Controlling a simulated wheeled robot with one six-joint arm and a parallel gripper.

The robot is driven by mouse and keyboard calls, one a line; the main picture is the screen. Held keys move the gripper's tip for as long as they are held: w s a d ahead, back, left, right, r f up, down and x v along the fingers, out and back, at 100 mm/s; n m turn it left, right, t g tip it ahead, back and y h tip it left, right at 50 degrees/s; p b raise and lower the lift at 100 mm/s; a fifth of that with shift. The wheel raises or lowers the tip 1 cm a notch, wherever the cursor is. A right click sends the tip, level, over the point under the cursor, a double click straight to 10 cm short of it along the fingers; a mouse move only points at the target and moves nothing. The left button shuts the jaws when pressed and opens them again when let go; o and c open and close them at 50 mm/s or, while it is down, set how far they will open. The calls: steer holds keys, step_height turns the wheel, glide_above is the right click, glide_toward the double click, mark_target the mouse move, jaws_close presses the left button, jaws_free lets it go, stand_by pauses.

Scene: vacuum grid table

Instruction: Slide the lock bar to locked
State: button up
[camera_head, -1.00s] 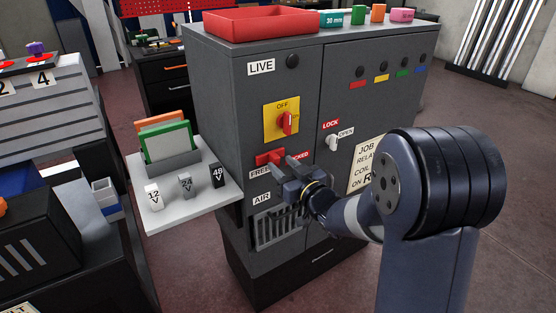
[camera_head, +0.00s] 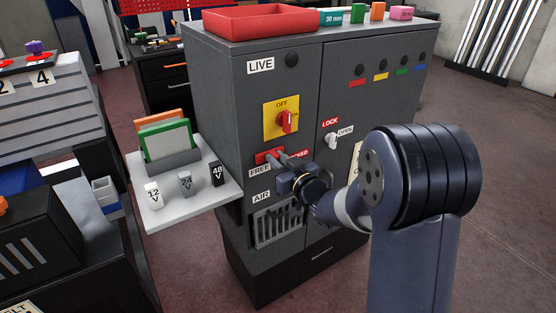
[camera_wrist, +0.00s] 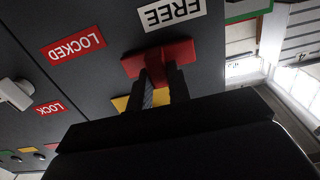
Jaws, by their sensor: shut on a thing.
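The red lock bar (camera_head: 266,157) sits on the cabinet front, below the yellow switch plate. The white FREE label (camera_head: 260,171) is below its left part and the red LOCKED label (camera_head: 300,154) is to its right, partly covered by my gripper. In the wrist view the red bar (camera_wrist: 178,52) lies beside the FREE label (camera_wrist: 172,13), with the LOCKED label (camera_wrist: 73,48) farther left. My gripper (camera_head: 282,161) has its fingers at the bar. In the wrist view my gripper (camera_wrist: 160,80) is shut on the bar's raised middle part.
The grey cabinet (camera_head: 237,90) carries a red rotary switch (camera_head: 287,121) above the bar and a white LOCK/OPEN knob (camera_head: 332,141) to the right. A side shelf (camera_head: 196,213) with labelled blocks is at left. A vent (camera_head: 275,222) lies below.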

steer(key=shift+d, duration=0.1)
jaws_close()
steer(key=w+d, duration=0.1)
steer(key=d, duration=0.1)
steer(key=w+d, duration=0.2)
steer(key=shift+w+d, duration=0.1)
steer(key=shift+d, duration=0.15)
steer(key=o, duration=0.8)
jaws_free()
steer(key=b+v, duration=0.1)
steer(key=v, duration=1)
